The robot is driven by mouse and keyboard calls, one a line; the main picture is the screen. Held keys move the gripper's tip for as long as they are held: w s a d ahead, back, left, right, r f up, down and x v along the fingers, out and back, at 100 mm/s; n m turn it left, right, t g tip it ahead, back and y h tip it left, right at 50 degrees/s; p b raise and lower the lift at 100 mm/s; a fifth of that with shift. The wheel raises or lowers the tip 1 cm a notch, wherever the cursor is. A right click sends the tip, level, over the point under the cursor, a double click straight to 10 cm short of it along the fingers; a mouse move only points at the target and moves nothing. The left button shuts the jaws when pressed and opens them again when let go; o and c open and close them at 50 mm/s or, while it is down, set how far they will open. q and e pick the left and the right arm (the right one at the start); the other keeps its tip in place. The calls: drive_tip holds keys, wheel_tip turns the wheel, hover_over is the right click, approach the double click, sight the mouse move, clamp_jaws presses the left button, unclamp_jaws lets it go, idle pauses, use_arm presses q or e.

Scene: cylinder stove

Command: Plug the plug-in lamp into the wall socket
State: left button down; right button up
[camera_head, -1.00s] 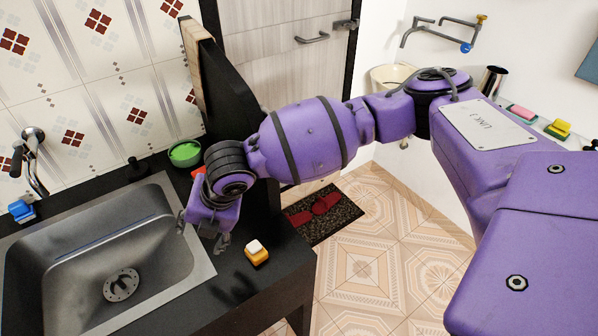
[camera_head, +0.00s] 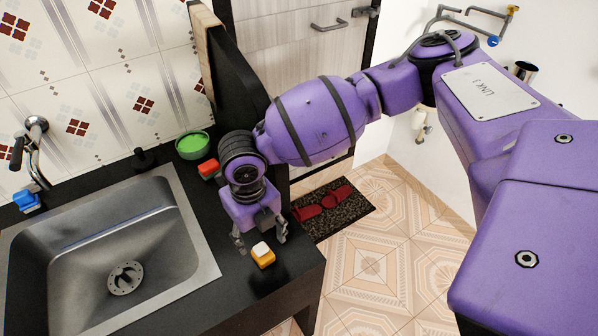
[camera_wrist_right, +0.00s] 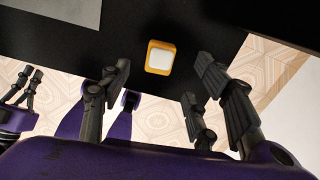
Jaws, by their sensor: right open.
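A small orange-yellow block with a white top (camera_head: 263,255), apparently the plug-in lamp, stands on the black counter near its front right corner. It also shows upright in the right wrist view (camera_wrist_right: 160,57). My right gripper (camera_head: 261,240) is open, pointing down, its fingers apart on either side of the near space behind the block. In the right wrist view the fingers (camera_wrist_right: 162,85) frame the block without visibly touching it. What seems to be my left gripper (camera_wrist_right: 27,88) shows at the left edge there; its opening is unclear. No wall socket is visible.
A steel sink (camera_head: 205,262) fills the counter's left part, with a tap (camera_head: 36,150) behind. A green bowl (camera_head: 193,146), a red-topped block (camera_head: 209,168) and a blue block (camera_head: 27,201) stand on the counter. A dark upright panel (camera_head: 240,85) rises at its right end.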

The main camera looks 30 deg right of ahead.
sight(261, 249)
drive_tip(key=shift+s+d+f, duration=0.1)
drive_tip(key=shift+f, duration=1.85)
drive_tip(key=shift+s+f, duration=0.1)
drive_tip(key=shift+f, duration=1.85)
drive_tip(key=shift+r, duration=0.1)
drive_tip(key=shift+w, duration=0.1)
drive_tip(key=c, duration=1.2)
drive_tip(key=shift+o, duration=0.2)
drive_tip(key=shift+r, duration=0.55)
wheel_tip(261, 249, up, 2)
drive_tip(key=shift+w+r, duration=0.1)
drive_tip(key=shift+r, duration=0.05)
drive_tip(key=s+a+r, duration=0.3)
drive_tip(key=s+r, duration=0.2)
drive_tip(key=s, duration=0.1)
drive_tip(key=s+a+r+p, duration=0.1)
drive_tip(key=s+a+r, duration=0.2)
drive_tip(key=s, duration=0.4)
drive_tip(key=shift+r, duration=0.85)
